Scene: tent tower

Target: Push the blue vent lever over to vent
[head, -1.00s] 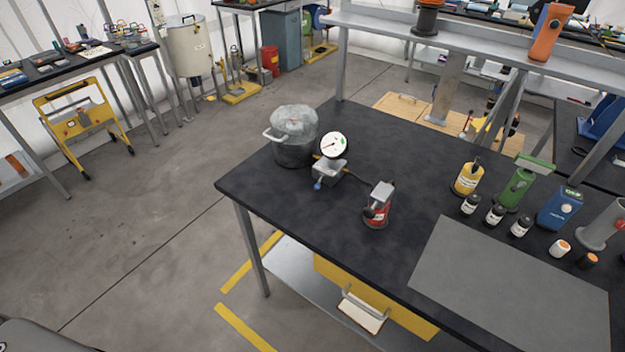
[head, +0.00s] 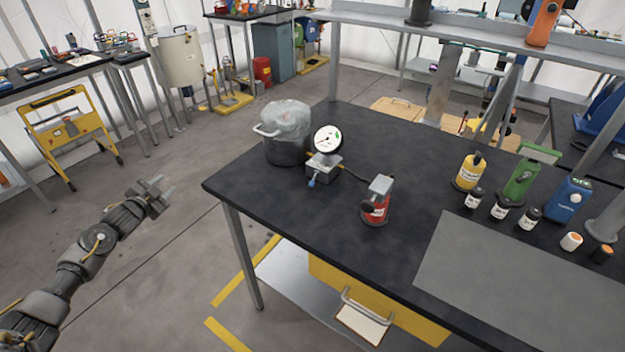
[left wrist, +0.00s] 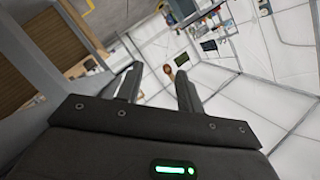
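A small blue-tipped lever (head: 311,183) sticks out low at the front of a grey metal block (head: 324,168) on the dark table. A round white dial gauge (head: 327,139) stands on top of the block. A grey pot-like vessel (head: 287,135) with a cloudy top stands just left of it. My left gripper (head: 164,188) is over the floor, left of the table and well apart from the lever. In the left wrist view its two fingers (left wrist: 158,85) are spread with nothing between them. My right gripper is not in view.
A red canister with a grey top (head: 377,203) stands right of the gauge. Yellow, green and blue devices and several small bottles stand farther right. A grey mat (head: 520,275) covers the right front. The table's left corner (head: 210,187) lies between my left gripper and the lever.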

